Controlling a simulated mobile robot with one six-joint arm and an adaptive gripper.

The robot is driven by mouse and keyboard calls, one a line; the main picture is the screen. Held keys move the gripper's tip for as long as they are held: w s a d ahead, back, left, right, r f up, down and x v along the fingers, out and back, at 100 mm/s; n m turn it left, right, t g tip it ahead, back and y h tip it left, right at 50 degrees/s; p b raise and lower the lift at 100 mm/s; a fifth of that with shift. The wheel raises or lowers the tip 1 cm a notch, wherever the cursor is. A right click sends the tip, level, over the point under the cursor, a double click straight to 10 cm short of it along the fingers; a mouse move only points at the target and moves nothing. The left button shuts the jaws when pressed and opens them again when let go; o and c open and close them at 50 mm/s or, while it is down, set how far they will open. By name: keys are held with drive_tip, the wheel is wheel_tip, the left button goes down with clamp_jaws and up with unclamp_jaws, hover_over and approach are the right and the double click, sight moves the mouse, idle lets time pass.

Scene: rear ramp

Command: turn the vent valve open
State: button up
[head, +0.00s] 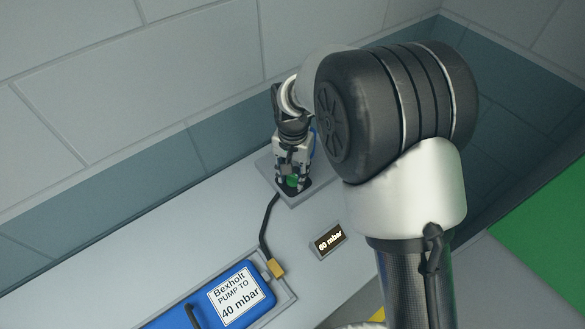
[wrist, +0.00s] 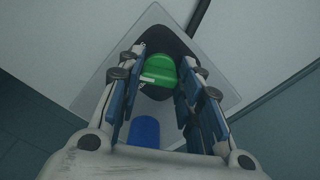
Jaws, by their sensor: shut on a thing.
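The vent valve, as far as I can tell, shows as a green knob (wrist: 158,68) over a dark round opening in a pale square plate (wrist: 103,75). In the head view the green part (head: 292,182) shows low between my fingers. My gripper (head: 291,174) points down at the plate. In the wrist view my gripper (wrist: 160,72) has one finger on each side of the green knob and is shut on it. A blue rounded piece (wrist: 145,132) lies nearer the palm; what it belongs to is unclear. My fingers hide much of the valve's sides.
A blue pump case (head: 183,316) labelled "Bexholt PUMP TO 40 mbar" sits in a tray at the lower left. A black hose (head: 265,222) runs from its yellow fitting (head: 276,268) to the valve plate. A small display (head: 328,240) reads 60 mbar. A block wall stands behind.

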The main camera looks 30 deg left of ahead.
sight(294, 175)
drive_tip(key=n+p, duration=0.2)
drive_tip(key=n, duration=0.4)
drive_tip(key=shift+d+n, duration=0.1)
drive_tip(key=shift+n, duration=0.2)
drive_tip(key=n+p, duration=0.1)
drive_tip(key=n, duration=0.4)
drive_tip(key=shift+w, duration=0.15)
drive_tip(key=shift+n, duration=0.3)
drive_tip(key=o, duration=1.1)
drive_tip(key=shift+c, duration=0.2)
wheel_tip(294, 175, up, 12)
